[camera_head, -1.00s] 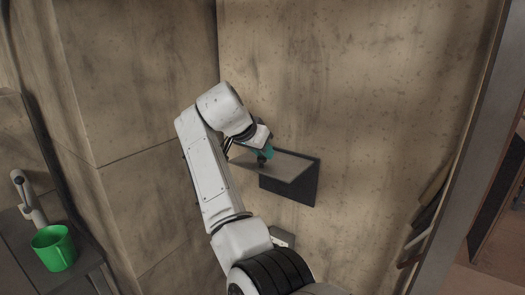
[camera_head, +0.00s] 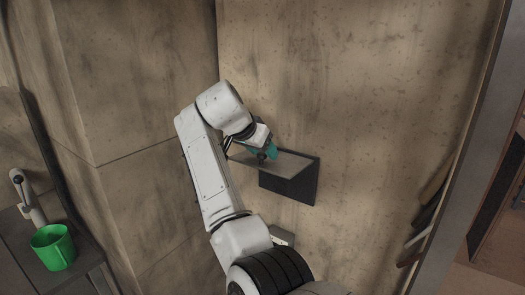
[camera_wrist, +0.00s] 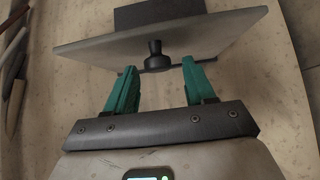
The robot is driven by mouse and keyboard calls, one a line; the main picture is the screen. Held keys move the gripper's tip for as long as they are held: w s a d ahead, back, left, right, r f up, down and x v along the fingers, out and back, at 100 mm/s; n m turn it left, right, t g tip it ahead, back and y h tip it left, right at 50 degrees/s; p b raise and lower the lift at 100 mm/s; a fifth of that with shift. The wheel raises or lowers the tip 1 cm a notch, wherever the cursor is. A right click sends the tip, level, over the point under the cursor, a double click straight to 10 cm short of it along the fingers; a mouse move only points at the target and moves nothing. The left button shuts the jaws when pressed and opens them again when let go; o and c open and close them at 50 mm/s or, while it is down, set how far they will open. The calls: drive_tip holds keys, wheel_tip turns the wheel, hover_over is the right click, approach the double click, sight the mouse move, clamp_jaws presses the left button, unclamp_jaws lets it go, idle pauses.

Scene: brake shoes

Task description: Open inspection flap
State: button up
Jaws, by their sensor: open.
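The inspection flap (camera_head: 285,163) is a grey panel on the concrete wall, swung out from a dark recess (camera_head: 290,185) below and behind it. In the wrist view the flap (camera_wrist: 215,38) stretches across the top as a tilted plate, with a small black knob (camera_wrist: 156,58) on its face. My gripper (camera_head: 266,153) is at the flap's left part in the head view. In the wrist view its green fingers (camera_wrist: 154,72) stand apart, one on each side of the knob, with gaps visible. Whether the fingertips touch the flap I cannot tell.
A green mug (camera_head: 53,247) stands on a dark bench at the lower left, beside a grey faucet-like fixture (camera_head: 27,197). Long tools lean at the right wall (camera_head: 425,225).

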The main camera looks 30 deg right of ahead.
drive_tip(key=b+v, duration=0.3)
drive_tip(key=v, duration=0.7)
drive_tip(key=shift+a+r, duration=0.2)
drive_tip(key=shift+s, duration=0.1)
